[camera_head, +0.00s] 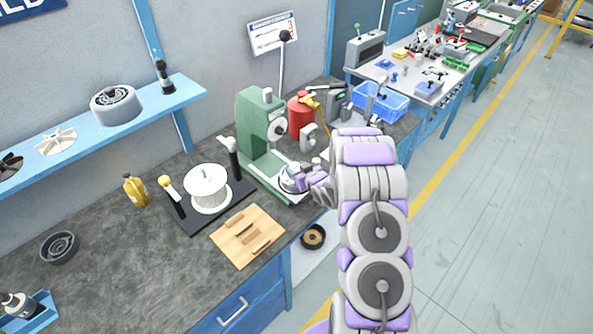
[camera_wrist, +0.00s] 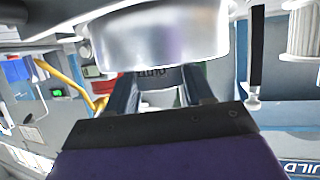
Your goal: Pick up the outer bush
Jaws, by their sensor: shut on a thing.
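My gripper (camera_head: 310,181) is at the foot of the green press, at the end of my arm. In the wrist view, its two dark fingers (camera_wrist: 162,84) reach up to a shiny silver cylinder, which I take to be the outer bush (camera_wrist: 155,38). The gripper is shut on it; the cylinder's near wall hides the fingertips. In the head view, a small silver-grey round part (camera_head: 292,177) shows beside the fingers over the press base; my gripper partly covers it. I cannot tell whether it touches the base.
The green press (camera_head: 256,128) stands close behind, with a red canister (camera_head: 300,115) and blue crate (camera_head: 381,103) to its right. A white spool (camera_head: 207,187) on a black base and a wooden board (camera_head: 247,236) lie left.

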